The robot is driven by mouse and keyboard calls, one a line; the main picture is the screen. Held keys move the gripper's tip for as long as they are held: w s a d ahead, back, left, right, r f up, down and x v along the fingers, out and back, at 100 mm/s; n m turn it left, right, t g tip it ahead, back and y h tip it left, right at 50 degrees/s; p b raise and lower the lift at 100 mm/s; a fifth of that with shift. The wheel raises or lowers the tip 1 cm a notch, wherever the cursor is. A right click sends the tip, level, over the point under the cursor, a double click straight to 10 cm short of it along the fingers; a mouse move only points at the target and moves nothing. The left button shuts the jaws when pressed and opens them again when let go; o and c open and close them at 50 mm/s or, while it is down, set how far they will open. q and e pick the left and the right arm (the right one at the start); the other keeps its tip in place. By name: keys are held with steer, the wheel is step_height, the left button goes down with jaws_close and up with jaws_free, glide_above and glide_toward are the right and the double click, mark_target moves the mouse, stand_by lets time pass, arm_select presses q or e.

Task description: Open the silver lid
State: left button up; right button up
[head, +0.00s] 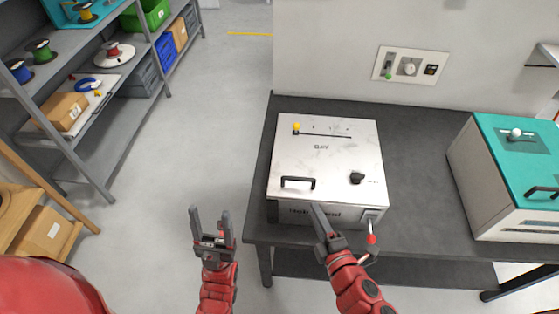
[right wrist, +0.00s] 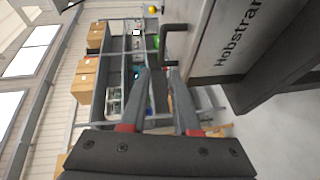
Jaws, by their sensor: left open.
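The silver lid (head: 325,160) is the flat top of a metal box on the dark table, and it lies closed. It carries a black bar handle (head: 298,181) at its front left, a black knob (head: 357,178) and a yellow-knobbed slider (head: 297,127). My right gripper (head: 316,208) is at the box's front, just right of and below the handle. In the right wrist view its fingers (right wrist: 160,72) are apart and empty, with the handle (right wrist: 173,29) beyond the tips. My left gripper (head: 210,214) is open and empty over the floor, left of the box.
A red-tipped lever (head: 371,238) sticks out at the box's front right, close to my right arm. A teal-lidded box (head: 515,150) stands to the right on the table (head: 425,180). Shelves with reels and bins (head: 110,110) stand at the left. The floor between is clear.

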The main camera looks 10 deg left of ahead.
steer(key=b, duration=0.7)
glide_toward(300, 180)
steer(key=f+x, duration=0.1)
steer(key=x, duration=0.6)
steer(key=p+x, duration=0.1)
steer(key=x, duration=0.4)
steer(key=shift+w+a+r+p, duration=0.2)
steer(key=shift+w+r+p, duration=0.1)
steer(key=shift+r, duration=0.05)
steer(key=shift+w+a+f, duration=0.15)
steer(key=shift+w+a, duration=0.1)
steer(key=shift+w, duration=0.15)
steer(key=shift+c, duration=0.3)
jaws_close()
